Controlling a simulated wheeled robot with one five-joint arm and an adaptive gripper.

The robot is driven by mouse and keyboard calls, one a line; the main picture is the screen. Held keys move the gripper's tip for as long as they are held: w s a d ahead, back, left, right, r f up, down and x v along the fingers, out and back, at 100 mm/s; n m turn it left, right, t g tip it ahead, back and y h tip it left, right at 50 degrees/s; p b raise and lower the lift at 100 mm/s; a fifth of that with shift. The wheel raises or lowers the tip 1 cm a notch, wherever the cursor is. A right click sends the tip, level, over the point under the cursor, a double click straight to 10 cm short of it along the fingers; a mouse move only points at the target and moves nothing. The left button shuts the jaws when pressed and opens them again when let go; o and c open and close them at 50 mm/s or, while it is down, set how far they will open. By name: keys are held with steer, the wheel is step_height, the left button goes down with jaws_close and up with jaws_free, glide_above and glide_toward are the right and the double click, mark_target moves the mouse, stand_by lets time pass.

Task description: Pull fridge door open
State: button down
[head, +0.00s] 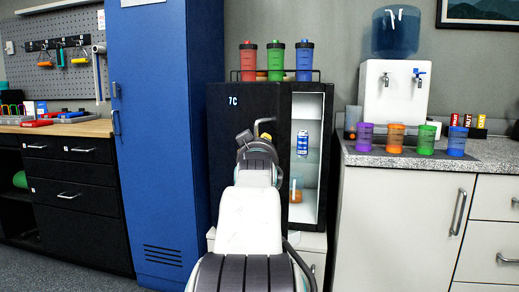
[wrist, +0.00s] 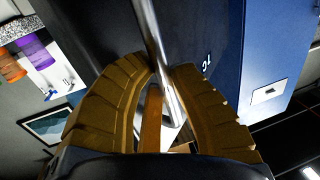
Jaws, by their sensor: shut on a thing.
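The fridge is a black cabinet in the middle of the head view. Its black door (head: 228,120), marked 7C, stands partly open. To its right the lit white interior (head: 313,112) shows, with a blue can (head: 302,143) on a shelf and an orange-tinted container (head: 296,190) lower down. My gripper (head: 265,127) is at the door front, mostly hidden behind my arm. In the wrist view, the ochre fingers of my gripper (wrist: 160,85) are shut around the silver bar handle (wrist: 153,28). The dark door surface lies behind it.
Red, green and blue shaker bottles (head: 276,61) stand on the fridge top. A tall blue locker (head: 152,130) stands close on the left. On the right, a grey counter (head: 400,160) holds several coloured cups and a water dispenser (head: 395,90).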

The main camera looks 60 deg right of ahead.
steer(key=shift+a+f, duration=0.1)
steer(key=shift+f, duration=0.1)
steer(key=c, duration=1.6)
jaws_free()
steer(key=shift+o, duration=0.6)
steer(key=shift+s+r, duration=0.1)
steer(key=shift+s, duration=0.05)
steer(key=o, duration=0.4)
steer(key=shift+r, duration=0.1)
steer(key=shift+a, duration=0.1)
steer(key=v, duration=1.2)
